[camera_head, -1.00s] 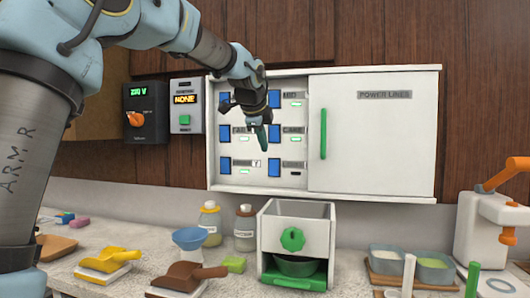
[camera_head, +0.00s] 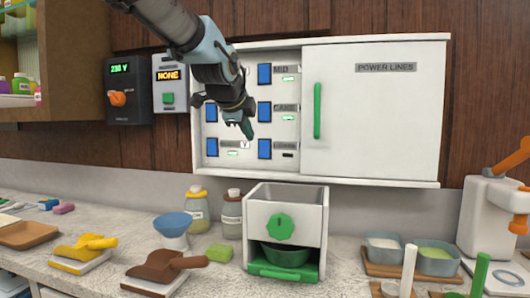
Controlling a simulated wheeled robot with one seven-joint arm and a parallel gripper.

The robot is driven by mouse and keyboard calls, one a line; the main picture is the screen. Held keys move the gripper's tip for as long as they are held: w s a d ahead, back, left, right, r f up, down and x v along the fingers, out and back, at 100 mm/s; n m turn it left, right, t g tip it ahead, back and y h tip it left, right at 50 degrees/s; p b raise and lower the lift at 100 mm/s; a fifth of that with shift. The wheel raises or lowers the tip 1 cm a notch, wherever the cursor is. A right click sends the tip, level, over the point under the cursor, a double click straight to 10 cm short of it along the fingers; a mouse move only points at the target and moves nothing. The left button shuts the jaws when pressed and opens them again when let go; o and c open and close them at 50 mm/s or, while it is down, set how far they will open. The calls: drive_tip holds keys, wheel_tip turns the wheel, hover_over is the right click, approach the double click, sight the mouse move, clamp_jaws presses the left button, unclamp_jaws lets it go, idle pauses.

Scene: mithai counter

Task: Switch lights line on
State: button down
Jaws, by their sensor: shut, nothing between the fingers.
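The power lines cabinet (camera_head: 370,120) hangs on the wall, with its left part uncovered. It shows two columns of blue switches with labels and small indicators. The bottom right switch (camera_head: 265,149) has a dark indicator (camera_head: 288,155); its label is too small to read surely. The indicators that show beside the "MID" switch (camera_head: 264,74), the "CAKE" switch (camera_head: 264,111) and the bottom left switch (camera_head: 211,147) are lit green. My gripper (camera_head: 248,130) is shut and empty, in front of the panel between the columns, pointing down. My arm partly hides the left column's upper switches.
The white door with a green handle (camera_head: 317,110) covers the cabinet's right part. Left of it are a voltage dial box (camera_head: 128,90) and a box reading "NONE" (camera_head: 173,95). Below, the counter holds jars, scoops and a white drawer unit (camera_head: 262,212).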

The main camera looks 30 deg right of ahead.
drive_tip(key=shift+f, duration=0.1)
idle(0.3)
approach(264, 154)
wheel_tip(264, 154, down, 4)
drive_tip(key=w+d, duration=0.1)
drive_tip(key=shift+w+d+p, duration=0.5)
drive_tip(key=shift+w+d, duration=0.35)
drive_tip(key=shift+w, duration=0.05)
drive_tip(key=shift+w+d, duration=0.4)
drive_tip(key=shift+w, duration=0.1)
drive_tip(key=shift+w+d, duration=0.1)
drive_tip(key=shift+d, duration=0.05)
drive_tip(key=shift+p, duration=0.3)
